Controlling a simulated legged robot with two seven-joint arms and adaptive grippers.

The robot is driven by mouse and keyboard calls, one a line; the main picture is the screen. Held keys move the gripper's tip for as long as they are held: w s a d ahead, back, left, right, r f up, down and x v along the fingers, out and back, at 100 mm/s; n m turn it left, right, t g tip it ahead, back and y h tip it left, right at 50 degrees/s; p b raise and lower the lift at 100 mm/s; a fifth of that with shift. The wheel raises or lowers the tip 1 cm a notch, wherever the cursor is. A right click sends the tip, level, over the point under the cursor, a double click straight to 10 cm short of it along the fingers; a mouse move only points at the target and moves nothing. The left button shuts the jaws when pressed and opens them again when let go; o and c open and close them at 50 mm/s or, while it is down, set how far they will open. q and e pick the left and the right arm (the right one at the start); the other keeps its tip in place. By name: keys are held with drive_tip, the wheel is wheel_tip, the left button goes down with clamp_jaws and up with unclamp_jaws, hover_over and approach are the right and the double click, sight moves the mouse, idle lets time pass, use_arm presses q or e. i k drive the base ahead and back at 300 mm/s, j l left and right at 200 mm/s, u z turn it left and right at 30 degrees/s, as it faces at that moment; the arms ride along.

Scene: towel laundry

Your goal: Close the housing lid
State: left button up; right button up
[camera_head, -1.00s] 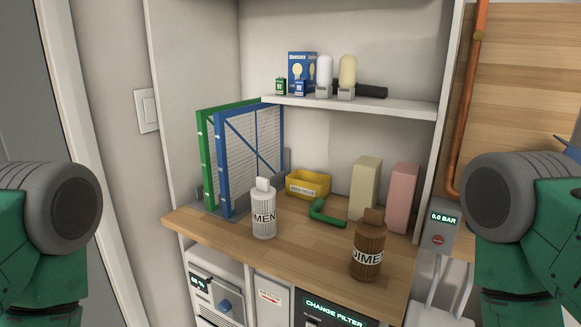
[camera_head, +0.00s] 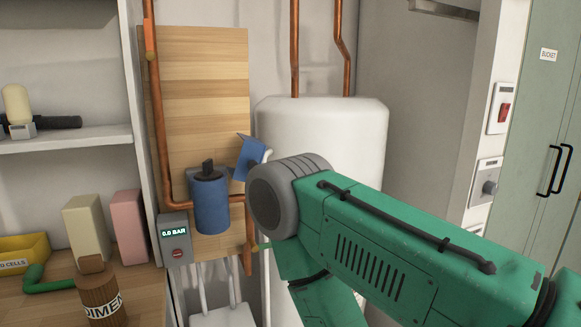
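The blue cylindrical housing (camera_head: 211,205) is mounted upright on the wooden wall panel, among copper pipes. A small dark piece stands up from its top. A tilted blue plate (camera_head: 251,157), which looks like the open lid, stands up at the housing's upper right, apart from the top. My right arm crosses the right half of the view, and its grey joint is just right of the housing, in front of the lower pipe. Neither gripper shows, so I cannot see their fingers.
A grey gauge box (camera_head: 175,240) reading 0.0 BAR is at the housing's lower left. A white tank (camera_head: 335,125) stands behind my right arm. The shelf with a brown bottle (camera_head: 101,295) and a yellow bin (camera_head: 22,252) is at left. A green cabinet (camera_head: 555,130) is at far right.

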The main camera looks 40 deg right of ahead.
sight(252, 151)
drive_tip(key=z, duration=0.95)
drive_tip(key=i+j+u, duration=0.1)
drive_tip(key=u, duration=0.25)
